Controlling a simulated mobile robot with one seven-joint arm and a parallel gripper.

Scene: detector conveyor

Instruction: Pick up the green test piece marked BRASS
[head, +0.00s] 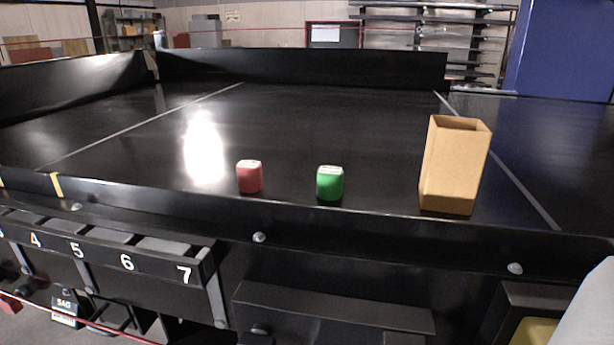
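A green test piece (330,184) stands upright on the black conveyor belt (300,120), close behind its front rail. It has a pale label on top, too small to read, so I cannot confirm the BRASS marking. A red test piece (249,178) of similar shape, also with a pale top, stands to its left with a gap between them. My gripper does not show in the head view.
An open, empty-looking cardboard box (454,165) stands upright right of the green piece. A raised black front rail (360,222) runs along the near edge. Numbered bins (126,262) hang below at left. The belt behind the pieces is clear.

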